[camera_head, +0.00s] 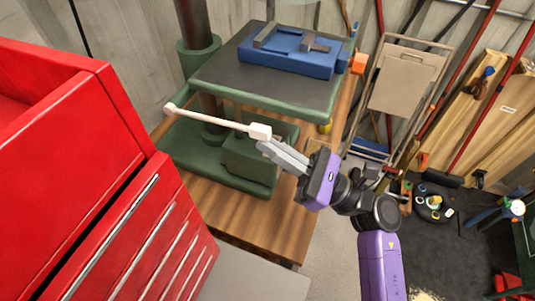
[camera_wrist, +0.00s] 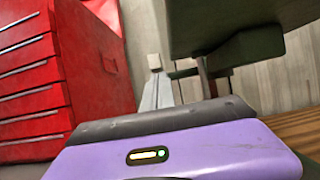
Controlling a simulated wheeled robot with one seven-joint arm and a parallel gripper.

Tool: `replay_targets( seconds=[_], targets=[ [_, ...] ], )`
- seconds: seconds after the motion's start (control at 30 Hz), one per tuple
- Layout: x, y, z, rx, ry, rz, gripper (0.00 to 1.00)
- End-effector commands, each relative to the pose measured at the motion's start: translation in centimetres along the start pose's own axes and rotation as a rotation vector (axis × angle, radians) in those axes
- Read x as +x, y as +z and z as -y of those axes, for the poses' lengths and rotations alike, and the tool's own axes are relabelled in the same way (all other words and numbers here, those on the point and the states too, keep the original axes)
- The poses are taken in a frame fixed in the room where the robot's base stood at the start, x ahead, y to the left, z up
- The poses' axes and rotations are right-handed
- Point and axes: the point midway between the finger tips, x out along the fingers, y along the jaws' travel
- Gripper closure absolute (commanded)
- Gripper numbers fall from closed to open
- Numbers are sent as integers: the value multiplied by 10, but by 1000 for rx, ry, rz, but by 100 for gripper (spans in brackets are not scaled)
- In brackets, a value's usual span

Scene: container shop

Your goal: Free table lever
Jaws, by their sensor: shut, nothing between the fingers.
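The table lever (camera_head: 215,120) is a pale bar. It runs from a small knob at the left to a square block at its right end, in front of the green drill-press table (camera_head: 265,88). My gripper (camera_head: 264,147) is shut and empty, with its fingertips at or just below the block end; I cannot tell whether they touch it. In the wrist view, a pale block of the lever (camera_wrist: 154,62) shows just beyond the tips of my shut fingers (camera_wrist: 158,80). Most of the bar is hidden there.
A blue vise (camera_head: 290,52) sits on the drill-press table. The green base stands on a wooden bench (camera_head: 245,215). A red tool cabinet (camera_head: 110,200) stands close at the left. A folded chair (camera_head: 405,80) and long-handled tools lean at the wall.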

Motion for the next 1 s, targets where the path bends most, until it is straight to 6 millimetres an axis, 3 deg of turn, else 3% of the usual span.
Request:
replay_targets(
  seconds=[0.2, 0.4, 1.0],
  targets=[
    [14, 32, 0, -4, 2, 2, 100],
    [25, 48, 0, -2, 1, 1, 100],
    [31, 56, 0, 0, 1, 1, 100]
  ],
)
